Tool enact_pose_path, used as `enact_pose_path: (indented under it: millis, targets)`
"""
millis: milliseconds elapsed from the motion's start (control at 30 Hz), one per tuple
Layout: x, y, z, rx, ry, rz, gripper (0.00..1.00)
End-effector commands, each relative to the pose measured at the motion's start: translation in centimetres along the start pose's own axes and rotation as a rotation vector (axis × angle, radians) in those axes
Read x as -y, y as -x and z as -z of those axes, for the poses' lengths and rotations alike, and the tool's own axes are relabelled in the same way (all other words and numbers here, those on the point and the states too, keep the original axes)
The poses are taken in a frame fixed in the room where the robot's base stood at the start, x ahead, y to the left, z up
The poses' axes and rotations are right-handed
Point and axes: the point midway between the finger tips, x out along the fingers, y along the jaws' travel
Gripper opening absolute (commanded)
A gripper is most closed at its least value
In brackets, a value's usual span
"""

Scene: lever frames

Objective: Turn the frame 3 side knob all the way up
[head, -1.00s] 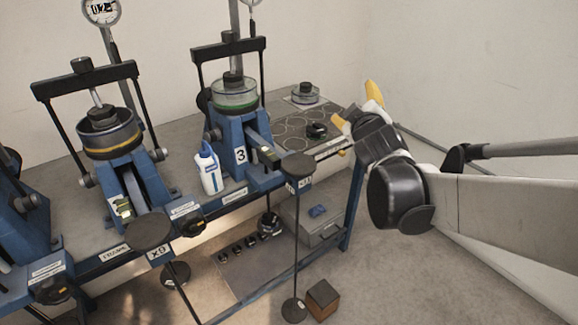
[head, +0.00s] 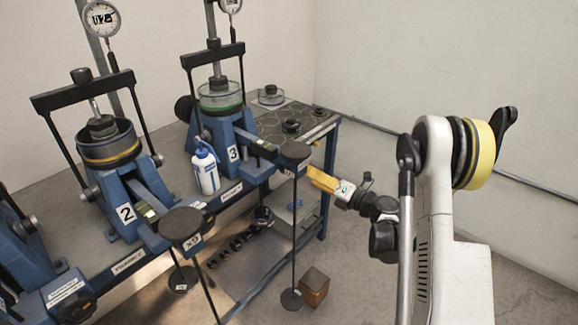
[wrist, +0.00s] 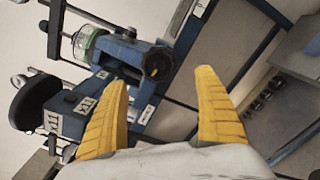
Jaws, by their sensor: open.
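Frame 3 (head: 232,153) is a blue stand with a green-banded clear cell on top, at the centre of the head view. Its side knob is a dark round knob with a small orange mark (wrist: 157,63) in the wrist view, on a blue bracket. In the head view I cannot make out this knob near the black hanger plate and my gripper. My gripper (wrist: 161,78) has yellow fingers spread apart, with the knob showing beyond and between the tips, not gripped.
Frame 2 (head: 125,214) stands to the left with its own black plate (head: 181,224). A white and blue bottle (head: 205,170) is beside frame 3. A vertical hanger rod stands below frame 3's plate. A brown block (head: 314,288) is on the floor. Floor to the right is clear.

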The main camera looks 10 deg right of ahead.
Motion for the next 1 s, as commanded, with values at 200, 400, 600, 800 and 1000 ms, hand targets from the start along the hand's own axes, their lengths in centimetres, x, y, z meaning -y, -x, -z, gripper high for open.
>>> enact_pose_path:
  millis: [200,400,600,800,1000]
  targets:
    - [-0.1,-2.9,0.0,0.0,-0.002,-0.002,0.81]
    - [-0.1,-5.9,-0.1,0.001,-0.003,-0.002,0.81]
    - [-0.1,-8.9,-0.1,0.001,-0.003,-0.002,0.81]
    - [-0.1,-9.2,-0.2,0.003,-0.003,-0.001,0.33]
    - [-0.1,-9.2,-0.2,0.004,-0.003,-0.001,0.2]
